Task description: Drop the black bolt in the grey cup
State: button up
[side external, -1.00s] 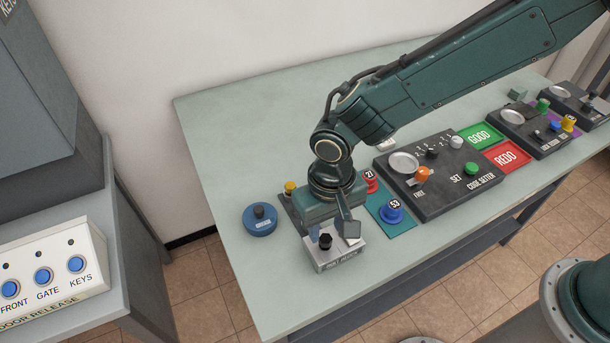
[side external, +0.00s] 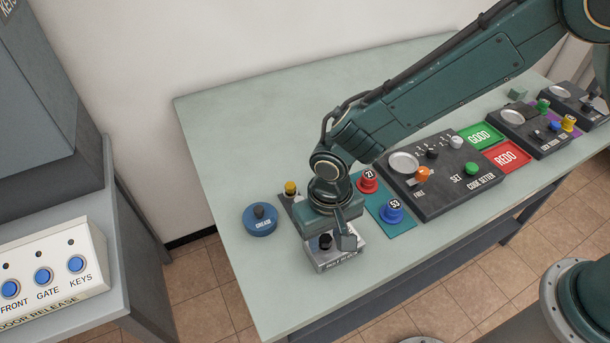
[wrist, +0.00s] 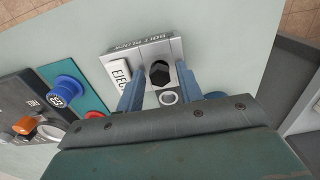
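The black bolt (side external: 325,242) stands upright in the silver bolt block (side external: 335,263) near the table's front left edge. My gripper (side external: 328,237) is just over the block, pointing down. In the wrist view, the bolt (wrist: 160,73) lies between the two blue fingers of my gripper (wrist: 159,78), with a gap visible on each side. The fingers are open. A round light-grey dish (side external: 403,162) sits on the code setter panel; I cannot tell whether it is the grey cup.
A blue round grease tin (side external: 260,222) stands left of the block. A yellow knob (side external: 291,188) is behind it. Red (side external: 367,182) and blue (side external: 392,211) numbered knobs stand to the right, near the code setter (side external: 455,190).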

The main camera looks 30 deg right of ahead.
aim_at(325, 238)
grip_shut()
jog(key=shift+r, duration=0.15)
jog(key=shift+r, duration=2.15)
jog(key=shift+w+d, duration=0.2)
jog(key=shift+w, duration=0.25)
jog(key=w+d+r, duration=0.2)
jog(key=w+d, duration=0.7)
jog(key=w, duration=0.3)
jog(key=shift+w+d+r, duration=0.3)
jog(key=shift+r, duration=0.1)
